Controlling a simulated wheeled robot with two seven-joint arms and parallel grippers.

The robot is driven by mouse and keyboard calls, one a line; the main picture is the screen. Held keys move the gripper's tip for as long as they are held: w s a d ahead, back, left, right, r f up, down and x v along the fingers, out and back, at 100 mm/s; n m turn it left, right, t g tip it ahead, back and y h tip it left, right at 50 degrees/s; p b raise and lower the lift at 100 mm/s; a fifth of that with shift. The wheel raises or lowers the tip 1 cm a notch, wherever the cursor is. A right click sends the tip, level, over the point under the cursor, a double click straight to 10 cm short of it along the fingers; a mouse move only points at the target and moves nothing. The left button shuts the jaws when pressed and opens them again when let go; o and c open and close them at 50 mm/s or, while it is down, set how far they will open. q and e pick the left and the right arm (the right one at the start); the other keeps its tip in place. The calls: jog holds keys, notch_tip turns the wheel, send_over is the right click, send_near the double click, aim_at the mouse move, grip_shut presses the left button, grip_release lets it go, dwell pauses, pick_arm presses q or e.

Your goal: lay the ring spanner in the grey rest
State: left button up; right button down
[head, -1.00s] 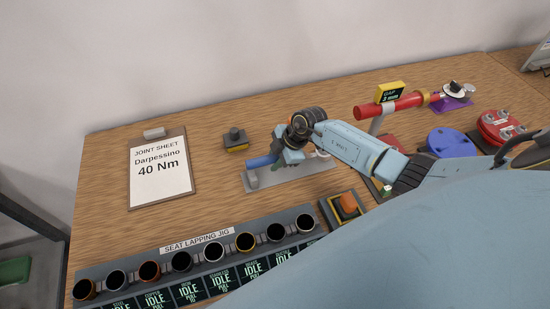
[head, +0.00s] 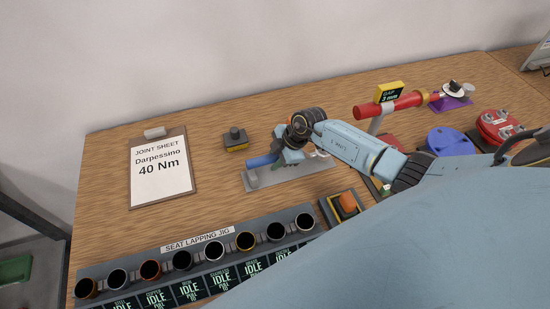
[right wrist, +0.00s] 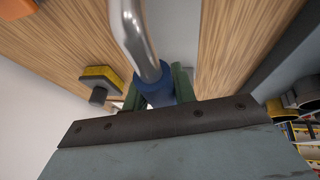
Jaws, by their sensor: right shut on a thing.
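The ring spanner has a blue handle (head: 262,160). My right gripper (head: 287,160) is shut on it, low over the grey rest (head: 268,179), a flat grey plate on the bench. In the right wrist view, the green fingers of my right gripper (right wrist: 158,90) stand on both sides of the blue grip of the spanner (right wrist: 154,96), and its bent steel shaft (right wrist: 134,35) runs away from them. My gripper and arm hide part of the spanner and rest in the head view. I cannot tell whether the spanner touches the rest. My left gripper is not in view.
The seat lapping jig (head: 198,247) with several cups lies in front. An orange button box (head: 345,205) is at its right end. A small dark knob box (head: 235,139) stands behind the rest. A joint sheet clipboard (head: 160,172) lies left. A red-handled tool (head: 395,105) is back right.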

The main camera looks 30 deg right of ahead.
jog(key=shift+f, duration=0.15)
jog(key=shift+f+b, duration=0.85)
jog(key=shift+f, duration=0.25)
jog(key=c, duration=1.1)
grip_release()
jog(key=shift+o, duration=0.2)
jog(key=v, duration=1.3)
jog(key=shift+r+p, duration=0.15)
jog(key=shift+p, duration=0.3)
jog(key=shift+d, duration=0.1)
